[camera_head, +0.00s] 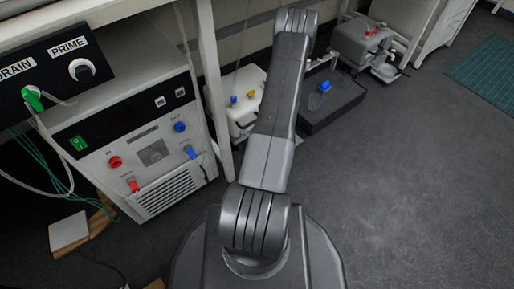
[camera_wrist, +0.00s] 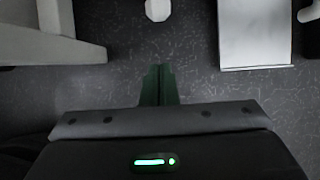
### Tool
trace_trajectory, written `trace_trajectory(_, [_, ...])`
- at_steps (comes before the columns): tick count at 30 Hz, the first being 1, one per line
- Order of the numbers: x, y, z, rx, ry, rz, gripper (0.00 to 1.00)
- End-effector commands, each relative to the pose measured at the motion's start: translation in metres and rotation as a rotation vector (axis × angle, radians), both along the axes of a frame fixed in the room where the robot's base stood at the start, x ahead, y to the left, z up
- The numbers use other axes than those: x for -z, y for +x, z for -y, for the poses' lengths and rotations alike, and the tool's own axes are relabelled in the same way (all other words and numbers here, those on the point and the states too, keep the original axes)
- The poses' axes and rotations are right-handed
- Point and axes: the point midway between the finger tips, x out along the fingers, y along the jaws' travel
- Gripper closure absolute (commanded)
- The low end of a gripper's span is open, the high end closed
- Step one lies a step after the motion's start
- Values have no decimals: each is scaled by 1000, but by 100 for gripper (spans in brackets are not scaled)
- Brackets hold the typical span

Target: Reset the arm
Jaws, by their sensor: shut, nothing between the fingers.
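My arm rises from my base in the middle of the head view and stretches up and away. Its far end is hidden there, so the gripper does not show in that view. In the wrist view my gripper (camera_wrist: 158,84) shows as two dark green fingers pressed together, with nothing between them. It points out over the dark speckled floor.
A white machine (camera_head: 135,150) with red and blue fittings stands close on the left, under a DRAIN and PRIME panel (camera_head: 55,75). A black tray (camera_head: 332,105) and a grey device (camera_head: 362,45) lie beyond my arm. Floor on the right is clear up to a green mat (camera_head: 485,72).

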Motion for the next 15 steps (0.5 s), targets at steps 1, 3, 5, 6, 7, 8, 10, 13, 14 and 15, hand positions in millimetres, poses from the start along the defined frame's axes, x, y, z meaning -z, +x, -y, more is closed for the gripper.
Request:
trace_trajectory(1, [-26,-1,4,1,-1,7,100])
trace_trajectory(3, [-41,-7,7,0,-3,6,100])
trace_trajectory(5, [-52,-11,10,0,-2,4,100])
trace_trajectory(6, [-59,-13,11,1,-2,4,100])
trace_trajectory(7, [-63,-15,12,1,-2,4,100])
trace_trajectory(8, [-68,-16,13,1,-2,4,100])
trace_trajectory(10, [-76,-19,16,0,-3,3,100])
trace_trajectory(13, [-83,-22,17,0,-2,3,100])
trace_trajectory(14, [-84,-23,18,0,-2,3,100])
trace_trajectory(15, [-85,-23,18,0,-3,2,100])
